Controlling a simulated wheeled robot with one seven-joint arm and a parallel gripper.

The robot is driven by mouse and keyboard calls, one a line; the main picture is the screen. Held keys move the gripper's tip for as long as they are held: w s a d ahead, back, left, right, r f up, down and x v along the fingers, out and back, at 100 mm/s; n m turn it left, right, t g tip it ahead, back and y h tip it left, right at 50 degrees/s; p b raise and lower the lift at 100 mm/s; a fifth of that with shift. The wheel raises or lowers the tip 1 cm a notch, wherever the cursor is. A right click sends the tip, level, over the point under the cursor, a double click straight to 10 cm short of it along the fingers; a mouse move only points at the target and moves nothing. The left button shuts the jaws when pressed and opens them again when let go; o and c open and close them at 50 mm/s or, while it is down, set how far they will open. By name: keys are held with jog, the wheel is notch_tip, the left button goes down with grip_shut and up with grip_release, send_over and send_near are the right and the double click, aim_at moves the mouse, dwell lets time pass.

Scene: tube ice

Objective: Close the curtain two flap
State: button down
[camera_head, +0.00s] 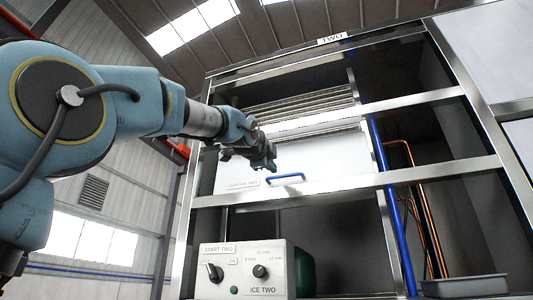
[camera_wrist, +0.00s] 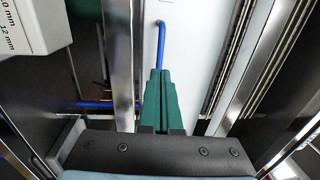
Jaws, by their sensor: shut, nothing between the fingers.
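The curtain two flap (camera_head: 325,156) is a white panel in the upper part of the machine frame, with a label reading curtain two (camera_head: 243,184). Its blue bar handle (camera_head: 286,178) is near its lower edge. In the wrist view the flap (camera_wrist: 184,50) is a pale panel, and the blue handle (camera_wrist: 161,35) lies just beyond my fingertips. My gripper (camera_head: 270,165) is in front of the flap, left of and slightly above the handle. Its green fingers (camera_wrist: 161,72) are together with nothing between them. I cannot tell whether the fingertips touch the handle.
Metal crossbars (camera_head: 345,185) span the frame below the flap. A control box (camera_head: 240,270) with knobs stands at the lower front. A grey tray (camera_head: 465,286) is at lower right, near blue and copper pipes (camera_head: 394,215). In the wrist view, metal rails (camera_wrist: 122,65) flank my fingers.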

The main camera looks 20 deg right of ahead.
aim_at(279, 176)
jog(key=p+x, duration=0.3)
jog(key=x, duration=0.3)
jog(key=shift+w+d, duration=0.1)
jog(key=shift+f, duration=0.1)
jog(key=shift+w+d+f, duration=0.2)
jog(key=shift+f, duration=0.05)
jog(key=shift+w+d+f, duration=0.2)
jog(key=shift+w+d, duration=0.15)
jog(key=shift+w, duration=0.1)
